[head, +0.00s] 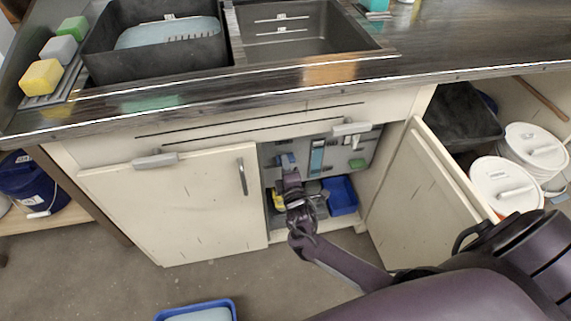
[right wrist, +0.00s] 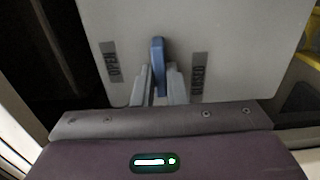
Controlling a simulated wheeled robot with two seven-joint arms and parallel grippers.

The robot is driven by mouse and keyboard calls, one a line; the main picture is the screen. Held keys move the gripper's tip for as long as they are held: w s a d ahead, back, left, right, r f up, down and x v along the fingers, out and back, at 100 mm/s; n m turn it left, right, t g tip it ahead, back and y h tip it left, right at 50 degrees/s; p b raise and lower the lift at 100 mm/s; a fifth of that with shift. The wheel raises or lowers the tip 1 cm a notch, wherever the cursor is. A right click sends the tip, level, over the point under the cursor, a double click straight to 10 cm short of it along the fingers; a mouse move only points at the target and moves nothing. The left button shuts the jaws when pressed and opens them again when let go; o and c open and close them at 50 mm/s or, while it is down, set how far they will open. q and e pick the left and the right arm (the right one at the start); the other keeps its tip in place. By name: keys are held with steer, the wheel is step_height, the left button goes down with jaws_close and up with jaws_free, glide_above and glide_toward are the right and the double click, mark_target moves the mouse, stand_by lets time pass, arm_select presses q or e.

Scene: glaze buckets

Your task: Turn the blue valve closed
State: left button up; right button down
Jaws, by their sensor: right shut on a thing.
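The blue valve (right wrist: 158,55) is a slim blue handle on a pale panel (right wrist: 215,25) inside the open cabinet. In the right wrist view it stands nearly upright, between an OPEN label (right wrist: 111,60) on its left and a CLOSED label (right wrist: 197,72) on its right. The valve also shows small in the head view (head: 288,160). My right gripper (right wrist: 159,82) has its two grey fingers shut on the lower part of the handle, one on each side. In the head view my right gripper (head: 291,175) reaches into the cabinet. My left gripper is not in view.
The right cabinet door (head: 425,180) stands open beside my right arm; the left door (head: 175,205) is shut. A blue bin (head: 342,196) sits in the cabinet below the panel. White-lidded buckets (head: 507,185) stand at the right. A blue tray (head: 196,311) is on the floor.

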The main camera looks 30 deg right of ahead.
steer(key=c, duration=1.5)
jaws_free()
steer(key=shift+o, duration=0.2)
